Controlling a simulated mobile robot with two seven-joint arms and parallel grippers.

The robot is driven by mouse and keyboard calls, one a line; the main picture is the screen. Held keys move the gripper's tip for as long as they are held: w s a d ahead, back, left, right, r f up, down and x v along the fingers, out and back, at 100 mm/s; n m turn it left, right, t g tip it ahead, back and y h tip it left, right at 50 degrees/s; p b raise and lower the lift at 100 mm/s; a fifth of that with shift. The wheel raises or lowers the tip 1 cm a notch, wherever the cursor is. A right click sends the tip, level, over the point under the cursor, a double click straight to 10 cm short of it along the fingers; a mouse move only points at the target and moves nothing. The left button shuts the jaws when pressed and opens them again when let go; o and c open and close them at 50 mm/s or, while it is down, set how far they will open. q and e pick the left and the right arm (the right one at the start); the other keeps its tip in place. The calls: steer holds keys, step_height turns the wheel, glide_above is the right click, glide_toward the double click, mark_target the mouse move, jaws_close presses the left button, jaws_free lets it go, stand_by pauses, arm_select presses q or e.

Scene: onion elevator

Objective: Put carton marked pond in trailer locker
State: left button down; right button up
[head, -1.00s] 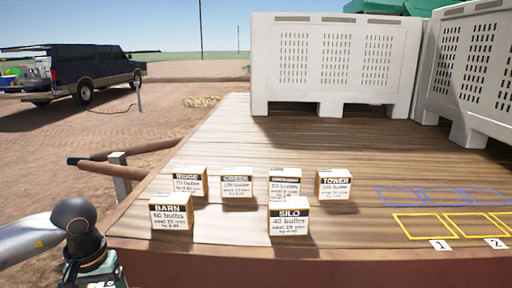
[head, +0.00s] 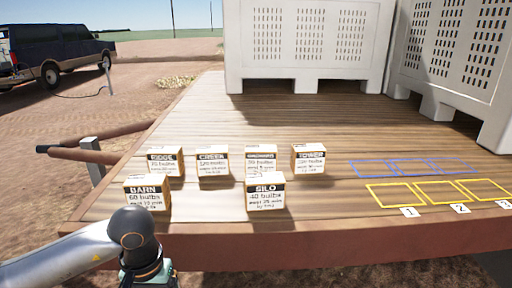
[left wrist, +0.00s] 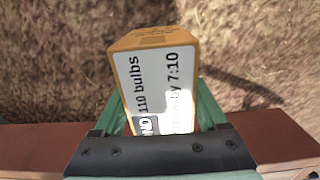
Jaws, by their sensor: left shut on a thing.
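In the left wrist view, my left gripper (left wrist: 163,125) is shut on a yellow-edged carton (left wrist: 155,80) with a white label. The label reads "110 bulbs" and "by 7:10"; its dark name band shows only "ND", the rest hidden by the gripper. The carton is over bare ground beside a reddish-brown edge. In the head view, my left arm comes in at the bottom left, in front of the deck; its fingers and the carton are out of frame there. I cannot make out a trailer locker. My right gripper is not in view.
Several cartons, among them BARN (head: 147,194), SILO (head: 266,197) and TOWER (head: 308,159), stand on the wooden deck (head: 330,120). Yellow and blue outlined squares (head: 394,194) mark its right side. White crates (head: 305,45) stand behind; a dark vehicle (head: 55,50) is far left.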

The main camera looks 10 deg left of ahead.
arm_select(q)
steer(key=w+d+r+m, duration=0.2)
steer(key=d+m, duration=0.1)
steer(key=d, duration=0.4)
steer(key=shift+r, duration=0.4)
